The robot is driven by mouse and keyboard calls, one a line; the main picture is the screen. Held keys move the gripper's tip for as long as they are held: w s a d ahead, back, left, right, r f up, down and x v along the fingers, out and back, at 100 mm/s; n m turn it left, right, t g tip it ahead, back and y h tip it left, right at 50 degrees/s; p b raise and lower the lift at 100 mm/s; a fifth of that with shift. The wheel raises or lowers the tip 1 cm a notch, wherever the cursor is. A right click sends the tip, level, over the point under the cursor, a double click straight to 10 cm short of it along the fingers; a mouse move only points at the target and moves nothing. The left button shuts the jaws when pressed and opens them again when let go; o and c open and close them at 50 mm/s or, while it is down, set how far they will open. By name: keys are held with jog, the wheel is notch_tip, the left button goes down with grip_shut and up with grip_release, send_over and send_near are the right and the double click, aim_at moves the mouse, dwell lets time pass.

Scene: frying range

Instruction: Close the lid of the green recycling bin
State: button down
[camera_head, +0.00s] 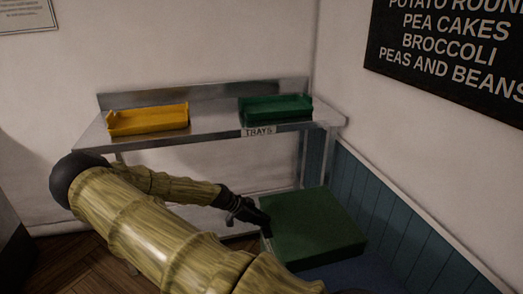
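The green recycling bin (313,221) stands low in the corner, right of the shelf's front legs. Its broad green top face, which looks like the lid, is seen from above and appears flat across the bin. I cannot tell whether a gap remains under it. My gripper (262,222) is dark and reaches in from the left, with its tips at the left edge of the bin. I cannot tell whether they touch it. The gap between the fingers is too small and dark to read.
A metal shelf (215,133) labelled TRAYS holds a yellow tray (148,119) and a green tray (275,109) above the bin. A blue surface (350,274) lies just in front of the bin. Blue wall panelling (390,215) bounds the right side. Wooden floor shows at lower left.

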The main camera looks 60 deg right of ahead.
notch_tip(320, 180, up, 3)
jog(key=shift+w+d+f+p, duration=0.1)
jog(key=shift+f+p, duration=0.05)
jog(key=shift+p, duration=0.15)
jog(key=w+a+r+b, duration=0.1)
jog(key=w+a+r, duration=0.2)
jog(key=w+a, duration=0.3)
jog(key=shift+w+a+b, duration=0.3)
jog(key=shift+a, duration=0.25)
jog(key=s+a+f+n+t+y+p, duration=0.2)
jog(key=s+a+f+n+p, duration=0.1)
jog(key=s+a+f+n, duration=1.25)
jog(key=s+a+n+t+y+p, duration=0.1)
jog(key=s+a+n, duration=0.2)
jog(key=a, duration=0.5)
jog(key=s+a+n+t+y, duration=0.1)
jog(key=s+a+n+y, duration=0.1)
jog(key=a, duration=0.7)
jog(key=s+a+n+t+y+p, duration=0.1)
jog(key=s+a+n+t, duration=0.1)
jog(key=s+a+n, duration=0.3)
jog(key=a, duration=0.4)
jog(key=shift+n+y+p, duration=0.35)
jog(key=shift+y, duration=0.05)
jog(key=shift+r, duration=0.1)
